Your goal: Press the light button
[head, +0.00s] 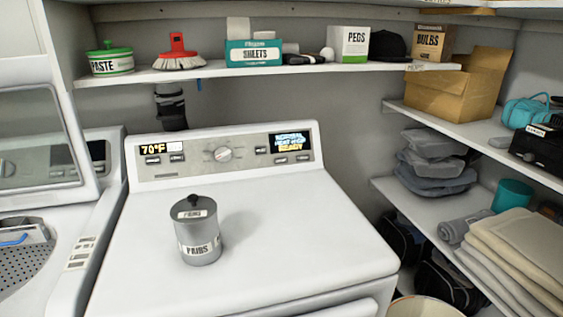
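A white dryer (285,240) stands in the middle of the head view. Its raised back panel (200,157) carries a round knob (223,155), two lit displays and several small dark buttons. The left display (153,149) reads 70°F and the right display (291,142) shows blue and yellow text. Small buttons (152,160) sit under the left display, and others (281,160) sit under the right one. Their labels are too small to read, so I cannot tell which is the light button. Neither of my grippers is in view.
A grey lidded canister (198,232) stands on the dryer top. A washer (40,220) with a raised lid is at left. Side shelves (430,205) at right hold folded cloths. The dryer top right of the canister is clear.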

